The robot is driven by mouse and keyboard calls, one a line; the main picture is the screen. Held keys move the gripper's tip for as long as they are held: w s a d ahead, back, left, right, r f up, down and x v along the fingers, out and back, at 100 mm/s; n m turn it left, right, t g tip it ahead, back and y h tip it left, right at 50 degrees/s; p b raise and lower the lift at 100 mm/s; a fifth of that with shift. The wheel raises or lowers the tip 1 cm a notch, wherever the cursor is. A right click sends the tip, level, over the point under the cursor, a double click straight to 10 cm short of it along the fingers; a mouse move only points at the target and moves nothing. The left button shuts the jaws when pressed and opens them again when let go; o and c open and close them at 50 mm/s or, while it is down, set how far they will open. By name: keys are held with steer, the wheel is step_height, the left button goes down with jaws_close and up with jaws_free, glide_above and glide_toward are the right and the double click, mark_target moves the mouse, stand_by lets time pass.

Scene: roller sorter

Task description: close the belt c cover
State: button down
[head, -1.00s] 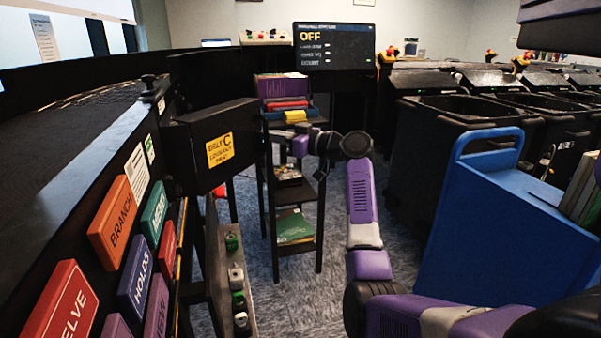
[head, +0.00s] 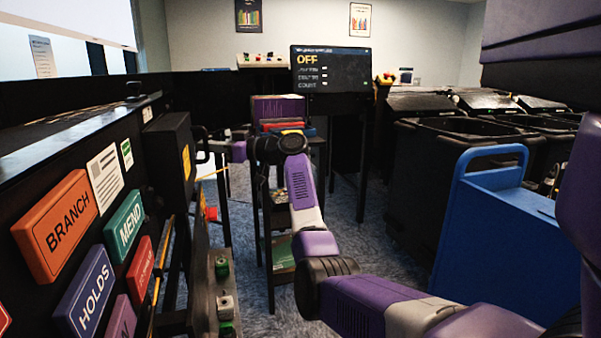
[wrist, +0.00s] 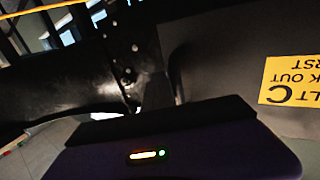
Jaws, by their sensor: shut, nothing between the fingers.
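The belt C cover (head: 168,158) is a black panel at the left in the head view, seen nearly edge-on beside the sorter's side. Its yellow label (head: 187,162) shows as a thin strip. In the wrist view the cover (wrist: 225,55) fills the right, with its yellow lock-out label (wrist: 292,80) upside down. My gripper (head: 204,146) is shut and empty at the labelled face of the cover. A dark finger shows close to the panel in the wrist view (wrist: 157,92); I cannot tell whether it touches. The cover's latch side is hidden.
The sorter side carries coloured signs such as BRANCH (head: 55,226). A control strip with buttons (head: 222,268) lies below the cover. A shelf stand with books (head: 280,105) is behind my arm. A blue cart (head: 490,225) and black bins (head: 430,180) stand at the right.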

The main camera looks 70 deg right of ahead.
steer(key=shift+w+a, duration=0.5)
steer(key=shift+w, duration=0.35)
